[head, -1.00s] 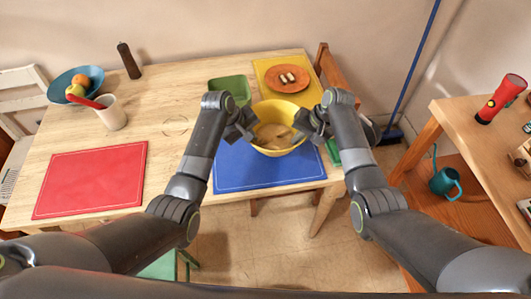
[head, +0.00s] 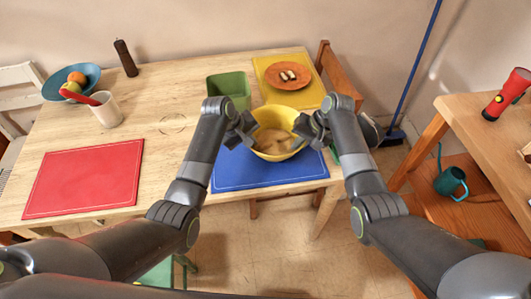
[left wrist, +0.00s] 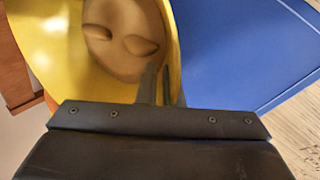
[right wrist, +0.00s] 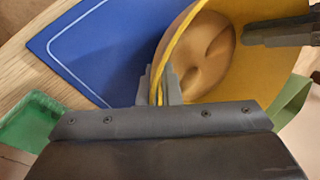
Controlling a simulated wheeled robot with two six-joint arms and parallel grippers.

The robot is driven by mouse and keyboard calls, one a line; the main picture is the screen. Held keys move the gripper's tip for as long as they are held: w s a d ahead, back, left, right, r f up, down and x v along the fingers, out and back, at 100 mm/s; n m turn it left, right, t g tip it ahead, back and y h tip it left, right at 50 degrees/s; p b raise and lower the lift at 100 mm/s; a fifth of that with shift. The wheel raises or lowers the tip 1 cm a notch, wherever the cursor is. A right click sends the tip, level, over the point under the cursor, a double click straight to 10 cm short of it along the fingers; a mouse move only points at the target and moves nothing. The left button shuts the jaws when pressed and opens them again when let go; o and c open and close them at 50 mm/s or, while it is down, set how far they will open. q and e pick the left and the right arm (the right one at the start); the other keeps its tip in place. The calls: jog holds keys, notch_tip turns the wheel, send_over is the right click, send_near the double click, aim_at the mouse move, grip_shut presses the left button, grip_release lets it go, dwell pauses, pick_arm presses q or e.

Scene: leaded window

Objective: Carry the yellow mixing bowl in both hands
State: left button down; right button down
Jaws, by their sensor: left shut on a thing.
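The yellow mixing bowl (head: 275,114) is over the back part of the blue mat (head: 240,178) and has pale brown dough-like contents (head: 272,140). I cannot tell whether its base touches the mat. My left gripper (head: 248,130) is at its left side, shut on the rim; the bowl wall (left wrist: 45,35) also shows in the left wrist view. My right gripper (head: 304,129) is at the opposite side. In the right wrist view its fingers (right wrist: 158,88) close around the bowl's rim (right wrist: 240,80). The bowl looks about level.
A green tub (head: 229,86) stands close behind the bowl. An orange plate (head: 288,69) lies on a yellow mat behind it. A green thing (right wrist: 28,122) is near my right gripper. The red mat (head: 85,178) at the left is bare. A wooden shelf (head: 455,112) stands right.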

pick_arm(q)
jog(key=shift+a+f, duration=0.3)
jog(key=shift+f, duration=0.1)
pick_arm(e)
jog(key=shift+d+f, duration=0.15)
jog(key=shift+f, duration=0.2)
pick_arm(q)
jog(key=c, duration=1.7)
grip_release()
pick_arm(e)
jog(key=c, duration=1.8)
grip_release()
pick_arm(q)
jog(key=shift+o, duration=0.6)
jog(key=shift+d+r, duration=0.1)
pick_arm(e)
jog(key=shift+o, duration=0.9)
jog(key=shift+r, duration=0.1)
pick_arm(q)
jog(key=shift+d, duration=0.1)
jog(key=v, duration=1.2)
pick_arm(e)
jog(key=v, duration=1.2)
jog(key=shift+a, duration=0.25)
pick_arm(q)
jog(key=shift+d, duration=0.1)
pick_arm(e)
jog(key=shift+s, duration=0.1)
